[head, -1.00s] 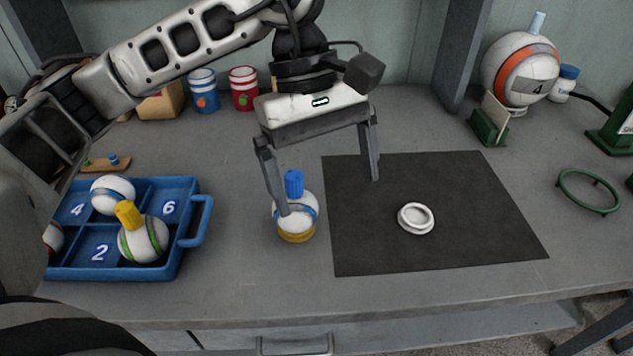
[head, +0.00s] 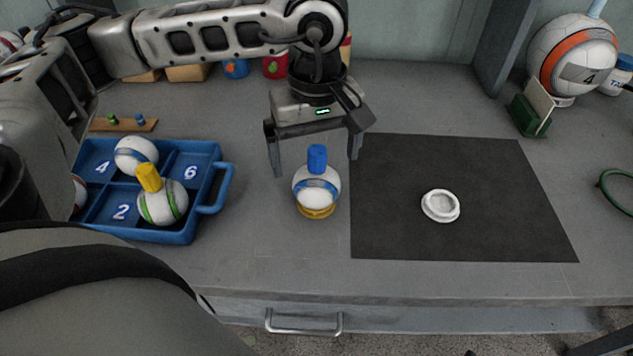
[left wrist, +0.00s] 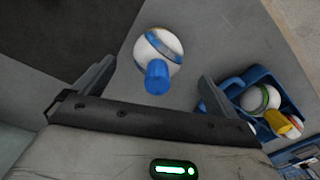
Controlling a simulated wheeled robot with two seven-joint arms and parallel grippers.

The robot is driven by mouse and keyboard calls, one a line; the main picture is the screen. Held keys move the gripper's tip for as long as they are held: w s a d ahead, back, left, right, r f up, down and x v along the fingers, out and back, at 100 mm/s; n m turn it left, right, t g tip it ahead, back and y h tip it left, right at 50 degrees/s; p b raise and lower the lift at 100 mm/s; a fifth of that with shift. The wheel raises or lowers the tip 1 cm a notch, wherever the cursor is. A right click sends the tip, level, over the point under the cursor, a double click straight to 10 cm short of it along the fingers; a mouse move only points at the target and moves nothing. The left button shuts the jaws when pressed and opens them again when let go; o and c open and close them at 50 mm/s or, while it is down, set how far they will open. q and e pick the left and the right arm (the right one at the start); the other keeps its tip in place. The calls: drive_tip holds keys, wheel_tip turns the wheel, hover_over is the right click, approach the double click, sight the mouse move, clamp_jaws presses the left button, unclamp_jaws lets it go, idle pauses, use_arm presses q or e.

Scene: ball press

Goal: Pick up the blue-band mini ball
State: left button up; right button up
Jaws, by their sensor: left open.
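The blue-band mini ball (head: 317,187) is white with a blue band and a blue cap on top. It stands upright on a small yellow ring base (head: 316,211) on the grey table, left of the dark mat. In the left wrist view the ball (left wrist: 158,50) shows beyond and between the open fingers. My left gripper (head: 317,168) is open and empty, with its fingers behind and to either side of the blue cap; no contact shows. My right gripper is not in view.
A blue tray (head: 215,200) with several mini balls, one yellow-capped, stands at left. A dark mat (head: 480,165) with a white ring (head: 440,206) lies at right. A big orange-banded ball (head: 573,55) and a green ring (head: 615,190) are further right.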

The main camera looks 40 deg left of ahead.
sight(318, 173)
use_arm(q)
wheel_tip(318, 173, down, 5)
drive_tip(key=shift+d+r, duration=0.1)
drive_tip(key=shift+d, duration=0.05)
drive_tip(key=c, duration=1.1)
drive_tip(key=shift+r, duration=0.1)
